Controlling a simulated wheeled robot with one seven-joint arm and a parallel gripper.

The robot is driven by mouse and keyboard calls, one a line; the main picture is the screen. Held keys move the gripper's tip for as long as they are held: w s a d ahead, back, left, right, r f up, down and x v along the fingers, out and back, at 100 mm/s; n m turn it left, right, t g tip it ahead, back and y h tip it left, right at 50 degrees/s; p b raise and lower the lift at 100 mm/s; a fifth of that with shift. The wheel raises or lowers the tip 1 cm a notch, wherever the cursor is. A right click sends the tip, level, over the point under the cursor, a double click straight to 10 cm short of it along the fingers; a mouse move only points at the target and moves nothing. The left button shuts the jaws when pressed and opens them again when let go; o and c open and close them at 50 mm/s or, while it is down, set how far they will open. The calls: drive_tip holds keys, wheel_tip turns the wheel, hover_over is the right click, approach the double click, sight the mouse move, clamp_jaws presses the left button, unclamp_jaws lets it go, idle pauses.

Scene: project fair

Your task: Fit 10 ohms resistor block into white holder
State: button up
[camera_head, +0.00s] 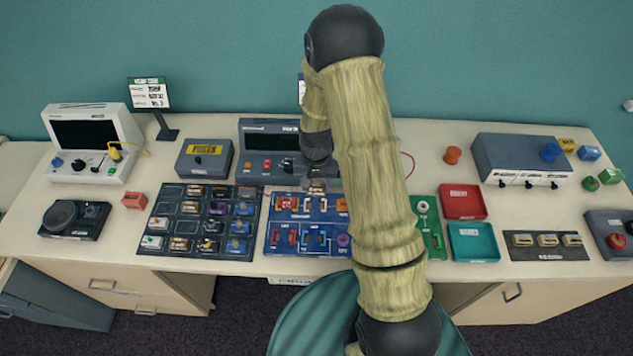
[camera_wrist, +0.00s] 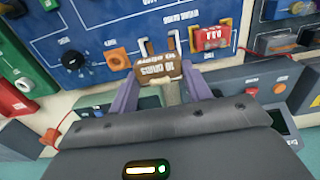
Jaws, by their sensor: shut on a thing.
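The 10 ohms resistor block (camera_wrist: 158,72) is a small brown and white block, its label upside down in the wrist view. My gripper (camera_wrist: 160,88) is shut on it, with a purple finger on each side. In the head view my gripper (camera_head: 317,180) is over the back edge of the blue circuit board (camera_head: 272,240), partly hidden by my arm. In the wrist view the block overlaps the blue board (camera_wrist: 110,25), with two upright prongs showing just beyond it. I cannot clearly single out the white holder, or tell whether the block touches it.
A dark rack of blocks (camera_head: 185,243) stands left of the board. Red (camera_head: 462,201) and teal (camera_head: 473,242) trays stand to the right.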

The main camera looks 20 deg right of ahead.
sight(315, 204)
drive_tip(key=shift+w+f+b, duration=0.1)
drive_tip(key=shift+f+b, duration=1.85)
drive_tip(key=shift+f, duration=1.1)
drive_tip(key=shift+f+b, duration=0.35)
drive_tip(key=shift+f, duration=0.15)
drive_tip(key=o, duration=1.5)
drive_tip(key=shift+o, duration=0.2)
drive_tip(key=shift+a+r, duration=0.1)
drive_tip(key=shift+r+p, duration=2.9)
drive_tip(key=shift+r, duration=1.05)
